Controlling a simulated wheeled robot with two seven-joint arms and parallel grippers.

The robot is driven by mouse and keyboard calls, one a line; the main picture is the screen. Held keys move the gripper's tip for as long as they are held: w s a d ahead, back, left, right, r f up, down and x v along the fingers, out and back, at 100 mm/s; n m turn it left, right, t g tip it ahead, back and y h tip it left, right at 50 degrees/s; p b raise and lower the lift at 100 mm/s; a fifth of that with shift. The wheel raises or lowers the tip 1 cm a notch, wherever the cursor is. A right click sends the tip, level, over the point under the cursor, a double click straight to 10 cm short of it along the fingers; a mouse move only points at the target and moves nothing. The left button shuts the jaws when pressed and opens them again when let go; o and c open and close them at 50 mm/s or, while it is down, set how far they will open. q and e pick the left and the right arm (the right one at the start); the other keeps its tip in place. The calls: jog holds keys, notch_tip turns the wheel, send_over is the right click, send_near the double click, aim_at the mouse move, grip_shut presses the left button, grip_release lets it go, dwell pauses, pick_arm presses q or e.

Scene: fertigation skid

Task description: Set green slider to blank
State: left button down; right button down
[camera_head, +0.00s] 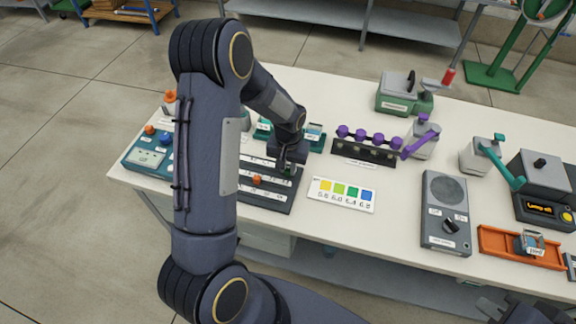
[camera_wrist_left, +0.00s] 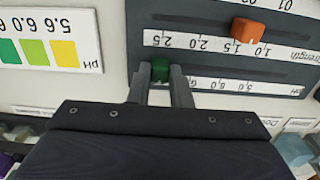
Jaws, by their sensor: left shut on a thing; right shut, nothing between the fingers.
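The dark slider panel (camera_head: 270,200) lies on the table under my left arm, with its scales printed on white strips. In the left wrist view the panel (camera_wrist_left: 190,20) appears upside down. The green slider (camera_wrist_left: 160,70) is at the left end of its track there, the right end in the head view. My left gripper (camera_wrist_left: 163,82) is shut on the green slider; it also shows in the head view (camera_head: 289,167). The finger hides part of the scale beside it. My right gripper (camera_head: 497,311) is shut and empty, partly in view at bottom right.
A white pH colour card (camera_head: 342,194) lies right of the panel. A rack with purple knobs (camera_head: 364,147) stands behind it. A grey box with a dial (camera_head: 446,212) and an orange tray (camera_head: 495,241) are further right. A teal meter (camera_head: 148,153) is at left.

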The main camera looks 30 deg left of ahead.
aim_at(241, 163)
pick_arm(q)
jog(key=s+a+b, duration=0.1)
jog(key=a, duration=0.4)
jog(key=s+a, duration=0.1)
jog(key=a, duration=0.4)
jog(key=s+a+b, duration=0.1)
jog(key=a, duration=0.4)
jog(key=shift+s+b, duration=0.3)
jog(key=shift+b, duration=0.05)
jog(key=shift+s+a, duration=0.15)
jog(key=shift+a, duration=0.35)
jog(key=c, duration=1.3)
grip_release()
jog(key=shift+a, duration=0.1)
jog(key=shift+r, duration=0.15)
